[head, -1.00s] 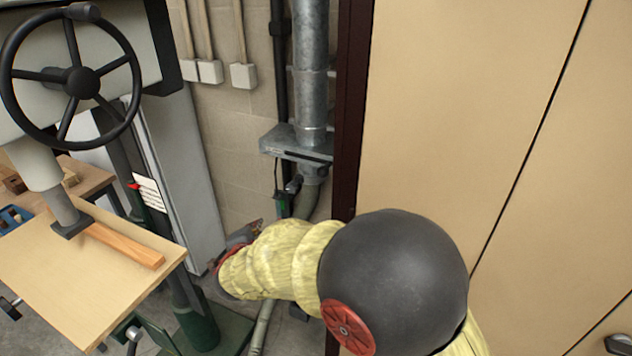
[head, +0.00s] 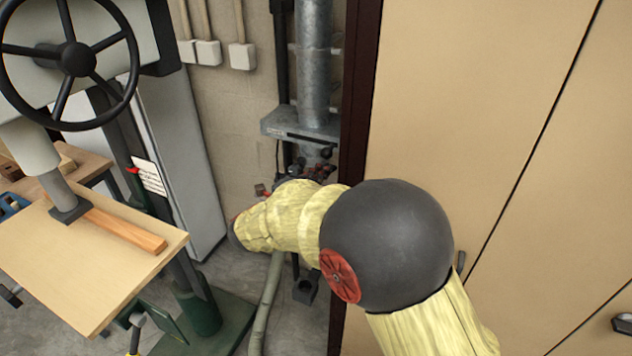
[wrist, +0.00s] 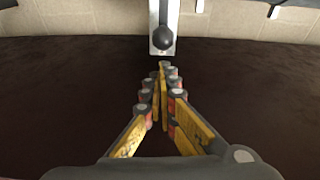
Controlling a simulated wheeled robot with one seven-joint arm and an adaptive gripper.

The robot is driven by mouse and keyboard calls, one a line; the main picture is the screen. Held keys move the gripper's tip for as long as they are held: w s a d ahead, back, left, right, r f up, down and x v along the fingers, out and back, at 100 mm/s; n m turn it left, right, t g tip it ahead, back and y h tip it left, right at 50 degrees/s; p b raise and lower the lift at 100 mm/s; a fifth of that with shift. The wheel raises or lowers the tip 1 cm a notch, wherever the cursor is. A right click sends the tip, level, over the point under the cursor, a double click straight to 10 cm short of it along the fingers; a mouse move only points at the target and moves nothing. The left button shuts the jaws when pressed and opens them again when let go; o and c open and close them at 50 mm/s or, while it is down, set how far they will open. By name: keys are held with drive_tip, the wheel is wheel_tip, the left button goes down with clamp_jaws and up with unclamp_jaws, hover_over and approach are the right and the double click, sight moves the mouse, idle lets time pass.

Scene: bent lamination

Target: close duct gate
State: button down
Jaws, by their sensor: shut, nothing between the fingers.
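The duct gate (head: 300,124) is a grey metal box on the vertical galvanized duct (head: 314,65), beside the dark door frame. A dark round knob (head: 326,153) shows just under its right side. My gripper (head: 325,170) is just below the gate, partly hidden by my yellow-sleeved arm. In the wrist view, my gripper (wrist: 166,68) has its yellow fingers together with nothing between them. A black ball knob (wrist: 162,39) on a pale metal strip (wrist: 164,14) lies just beyond the fingertips. I cannot tell whether they touch.
A beige cabinet (head: 460,90) with a dark frame (head: 356,110) stands close on the right. A machine with a black handwheel (head: 75,60) and a wooden table (head: 85,260) stands on the left. A hose (head: 266,300) runs down to the floor.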

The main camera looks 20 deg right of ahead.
drive_tip(key=shift+b+x, duration=0.35)
drive_tip(key=shift+x, duration=1.45)
drive_tip(key=w+a+p, duration=0.1)
drive_tip(key=w+a, duration=0.8)
drive_tip(key=shift+w+a, duration=0.35)
drive_tip(key=shift+w, duration=0.05)
